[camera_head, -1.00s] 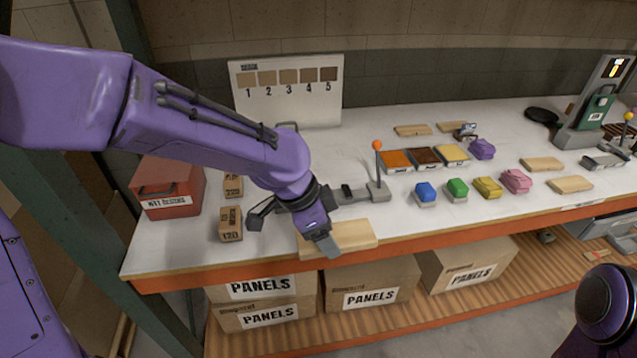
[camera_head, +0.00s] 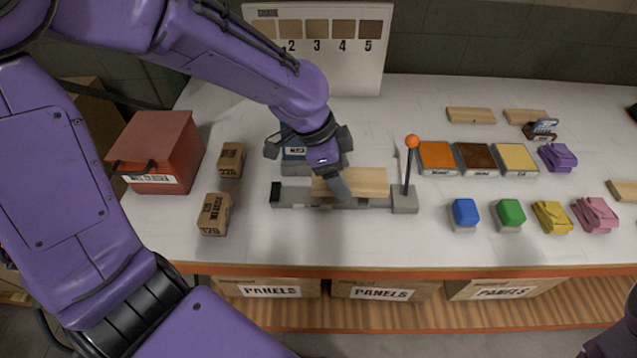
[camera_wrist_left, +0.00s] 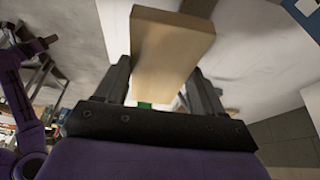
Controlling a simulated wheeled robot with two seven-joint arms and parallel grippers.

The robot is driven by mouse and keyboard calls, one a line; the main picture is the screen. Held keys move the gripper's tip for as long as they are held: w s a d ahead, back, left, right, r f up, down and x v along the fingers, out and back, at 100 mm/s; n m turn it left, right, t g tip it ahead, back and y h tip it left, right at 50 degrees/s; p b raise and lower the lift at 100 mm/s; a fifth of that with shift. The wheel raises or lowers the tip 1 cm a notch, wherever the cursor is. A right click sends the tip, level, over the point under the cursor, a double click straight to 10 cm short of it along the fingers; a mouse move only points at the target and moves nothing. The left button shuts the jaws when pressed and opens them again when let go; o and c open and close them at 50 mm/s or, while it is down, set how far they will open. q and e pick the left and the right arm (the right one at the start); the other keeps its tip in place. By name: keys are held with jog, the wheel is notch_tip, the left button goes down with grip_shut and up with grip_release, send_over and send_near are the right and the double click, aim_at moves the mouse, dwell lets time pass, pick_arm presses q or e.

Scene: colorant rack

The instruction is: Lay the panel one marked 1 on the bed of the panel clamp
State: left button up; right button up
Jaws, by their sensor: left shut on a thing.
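My left gripper (camera_head: 338,184) is shut on a light wooden panel (camera_head: 368,181). The panel also shows between the fingers in the left wrist view (camera_wrist_left: 170,45). In the head view the panel lies lengthwise over the grey bed of the panel clamp (camera_head: 292,196). I cannot tell whether it touches the bed. No number on the panel can be read. The clamp's lever with an orange knob (camera_head: 412,142) stands upright at the right end. My right gripper is not in view.
A red box (camera_head: 157,150) and two small cartons, one at the front (camera_head: 214,214), stand to the left. A blue-and-grey item (camera_head: 293,150) is behind the clamp. Colour trays (camera_head: 475,157) and coloured blocks (camera_head: 510,213) lie to the right. The bench front is clear.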

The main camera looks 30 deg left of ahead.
aim_at(314, 178)
pick_arm(q)
jog(key=a, duration=0.2)
jog(key=s+a+f+b, duration=0.1)
jog(key=a+f+b, duration=0.1)
jog(key=f+b, duration=0.1)
jog(key=shift+s+a+b, duration=0.35)
jog(key=shift+a, duration=0.05)
jog(key=w+a+f, duration=0.2)
jog(key=f, duration=0.1)
jog(key=shift+w+a+f, duration=0.1)
jog(key=shift+w+a, duration=0.1)
jog(key=shift+w, duration=0.15)
jog(key=f, duration=0.2)
jog(key=shift+s+a+f, duration=0.25)
jog(key=shift+s+f, duration=0.05)
jog(key=shift+f, duration=0.05)
jog(key=shift+s+a+f, duration=0.1)
jog(key=shift+s+f, duration=0.15)
jog(key=shift+s, duration=0.05)
jog(key=shift+w+f, duration=0.15)
jog(key=shift+w, duration=0.1)
jog(key=o, duration=1.1)
jog(key=shift+s, duration=0.1)
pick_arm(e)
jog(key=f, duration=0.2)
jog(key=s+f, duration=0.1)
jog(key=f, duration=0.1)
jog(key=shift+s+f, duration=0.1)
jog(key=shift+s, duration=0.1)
